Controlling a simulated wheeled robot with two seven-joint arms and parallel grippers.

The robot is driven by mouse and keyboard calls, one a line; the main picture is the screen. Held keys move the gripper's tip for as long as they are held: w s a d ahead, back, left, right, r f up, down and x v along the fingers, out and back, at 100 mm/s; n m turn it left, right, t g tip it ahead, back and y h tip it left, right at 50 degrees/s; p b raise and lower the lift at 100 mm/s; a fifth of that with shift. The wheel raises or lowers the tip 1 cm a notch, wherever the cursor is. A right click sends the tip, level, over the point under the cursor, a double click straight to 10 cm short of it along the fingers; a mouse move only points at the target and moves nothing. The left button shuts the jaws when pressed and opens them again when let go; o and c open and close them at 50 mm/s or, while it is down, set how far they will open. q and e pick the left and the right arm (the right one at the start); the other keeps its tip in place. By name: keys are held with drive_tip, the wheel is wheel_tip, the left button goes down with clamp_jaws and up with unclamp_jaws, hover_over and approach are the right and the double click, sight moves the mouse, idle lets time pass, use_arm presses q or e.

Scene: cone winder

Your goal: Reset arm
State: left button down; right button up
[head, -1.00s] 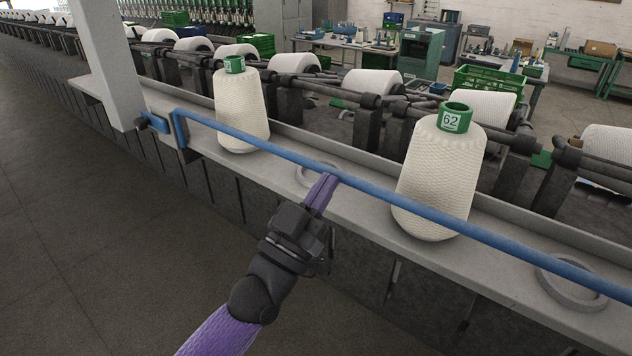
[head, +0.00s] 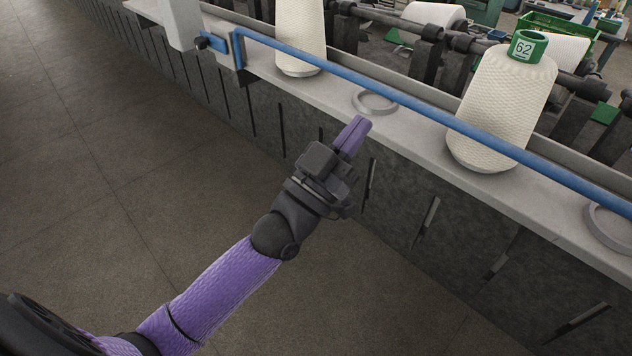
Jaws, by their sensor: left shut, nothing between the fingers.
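My left gripper (head: 362,124) is shut and empty, its purple fingers together. It is in front of the machine's grey ledge (head: 420,140), its tips just below the ring holder (head: 374,103) in the picture. My left arm stretches in from the lower left. A blue bar (head: 400,93) runs along the ledge, beyond the gripper. My right gripper is out of view.
A white yarn cone (head: 503,105) with a green top marked 62 stands on the ledge at right. Another cone (head: 300,35) stands at left, its top cut off. An empty ring (head: 607,228) lies at the right edge. The floor (head: 110,150) at left is clear.

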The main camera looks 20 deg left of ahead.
use_arm(q)
drive_tip(key=b+v, duration=0.2)
drive_tip(key=v, duration=0.5)
drive_tip(key=shift+f, duration=0.3)
